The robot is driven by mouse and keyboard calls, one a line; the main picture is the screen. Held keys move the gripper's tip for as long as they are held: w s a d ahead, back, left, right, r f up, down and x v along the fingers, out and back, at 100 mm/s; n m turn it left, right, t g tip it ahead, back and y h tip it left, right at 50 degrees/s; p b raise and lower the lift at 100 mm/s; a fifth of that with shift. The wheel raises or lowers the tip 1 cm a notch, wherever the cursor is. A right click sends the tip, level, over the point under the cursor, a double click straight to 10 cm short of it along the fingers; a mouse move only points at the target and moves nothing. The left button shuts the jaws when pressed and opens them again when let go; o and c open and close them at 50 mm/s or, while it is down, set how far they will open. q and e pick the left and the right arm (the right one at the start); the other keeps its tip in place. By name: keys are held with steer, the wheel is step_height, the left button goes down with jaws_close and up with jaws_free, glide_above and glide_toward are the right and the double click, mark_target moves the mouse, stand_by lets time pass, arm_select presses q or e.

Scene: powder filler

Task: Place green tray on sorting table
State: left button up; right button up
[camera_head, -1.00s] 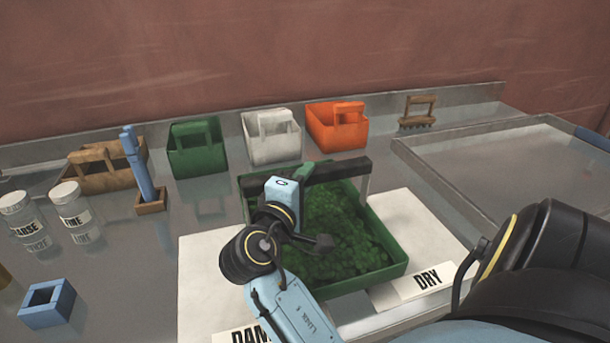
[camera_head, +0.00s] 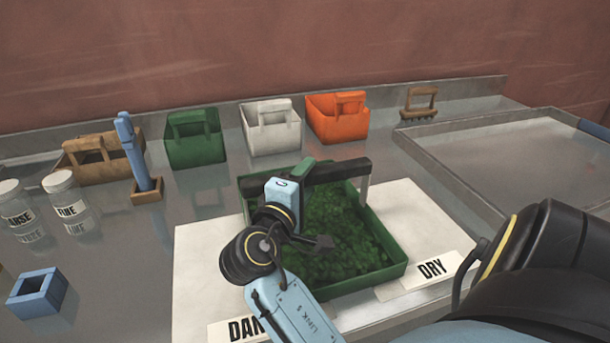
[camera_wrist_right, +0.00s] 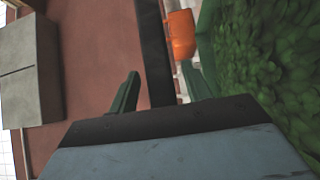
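The green tray (camera_head: 388,278) is square and shallow, filled with clumpy green material. It is over a white board (camera_head: 205,262) on the steel sorting table (camera_head: 215,215), between two label cards. A small gap under it cannot be ruled out. In the right wrist view the tray's green contents (camera_wrist_right: 270,55) fill the right side. My left gripper is not in view.
DAMP (camera_head: 240,328) and DRY (camera_head: 432,268) cards lie in front. Green (camera_head: 195,148), white (camera_head: 272,138) and orange (camera_head: 338,125) bins stand behind. Left are jars (camera_head: 65,205), a wooden carrier (camera_head: 95,168) and a blue holder (camera_head: 38,293). A metal-rimmed pan (camera_head: 455,185) is right.

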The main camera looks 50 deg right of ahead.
steer(key=shift+r, duration=0.2)
steer(key=v, duration=1.2)
